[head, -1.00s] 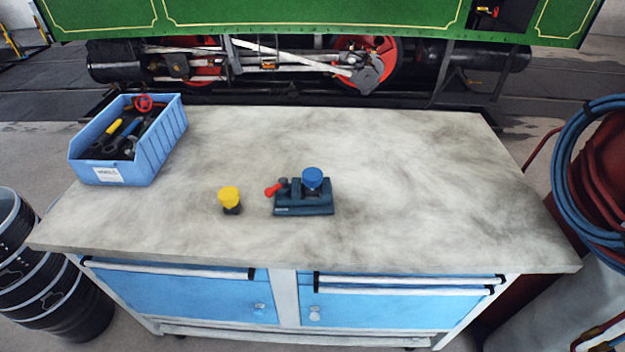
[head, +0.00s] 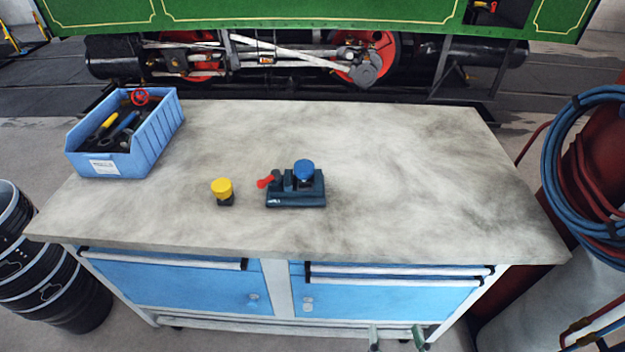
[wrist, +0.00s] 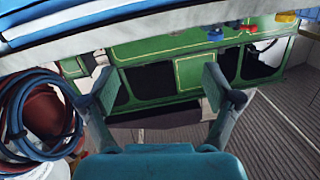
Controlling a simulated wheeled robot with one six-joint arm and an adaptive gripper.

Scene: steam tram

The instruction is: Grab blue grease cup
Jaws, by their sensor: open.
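The blue grease cup (head: 304,170) has a round blue cap and stands upright in a dark blue-green fixture (head: 297,201) with a red-handled lever (head: 265,182), mid-bench in the head view. Its lower part is hidden by the fixture. In the wrist view the blue cup (wrist: 215,34) shows small near the top, right of centre. My gripper (head: 397,337) shows at the bottom edge of the head view, in front of the bench and well short of the cup. In the wrist view my gripper (wrist: 158,80) has its fingers wide apart with nothing between them.
A yellow-capped cup (head: 222,188) stands left of the fixture on the workbench (head: 420,160). A blue bin (head: 150,150) of tools sits at the back left. The bench's right half is clear. Hoses (head: 560,170) hang at the right; black drums (head: 45,270) stand at the left.

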